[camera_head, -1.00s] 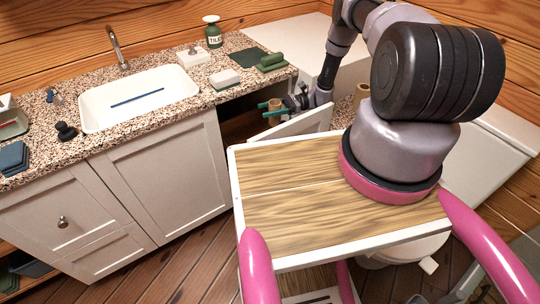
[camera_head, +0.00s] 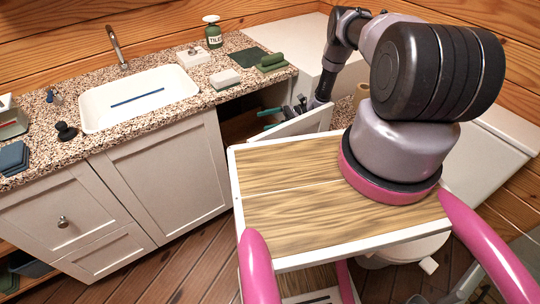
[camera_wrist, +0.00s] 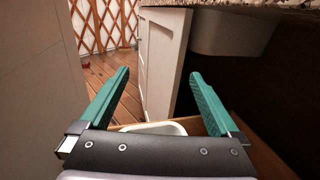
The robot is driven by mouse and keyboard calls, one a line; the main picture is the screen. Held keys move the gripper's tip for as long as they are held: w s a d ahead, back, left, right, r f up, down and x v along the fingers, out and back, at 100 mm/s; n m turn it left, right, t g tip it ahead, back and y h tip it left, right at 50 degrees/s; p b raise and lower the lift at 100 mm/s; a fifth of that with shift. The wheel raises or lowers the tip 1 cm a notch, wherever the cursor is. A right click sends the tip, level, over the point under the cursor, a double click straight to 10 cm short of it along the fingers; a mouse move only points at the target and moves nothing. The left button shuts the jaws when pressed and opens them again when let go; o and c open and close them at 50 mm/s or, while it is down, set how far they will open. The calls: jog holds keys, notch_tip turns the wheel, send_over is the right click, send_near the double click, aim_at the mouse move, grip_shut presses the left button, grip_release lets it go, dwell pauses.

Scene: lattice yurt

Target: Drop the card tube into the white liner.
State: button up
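My gripper (camera_head: 268,119) reaches into the open cabinet under the counter. Its green fingers are spread, and in the wrist view my gripper (camera_wrist: 159,76) is open with nothing between the fingers. The white liner (camera_wrist: 155,128) shows as a pale rim beyond and below the fingers in the wrist view, partly hidden by my gripper's body. Its inside is mostly hidden.
The counter (camera_head: 225,65) edge runs above the opening, and the sink's underside (camera_wrist: 232,32) hangs inside. A wood-topped cart (camera_head: 300,205) is in front.

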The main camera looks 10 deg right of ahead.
jog(key=w+d, duration=0.1)
jog(key=d, duration=0.9)
jog(key=shift+w+d, duration=0.2)
jog(key=shift+d, duration=0.15)
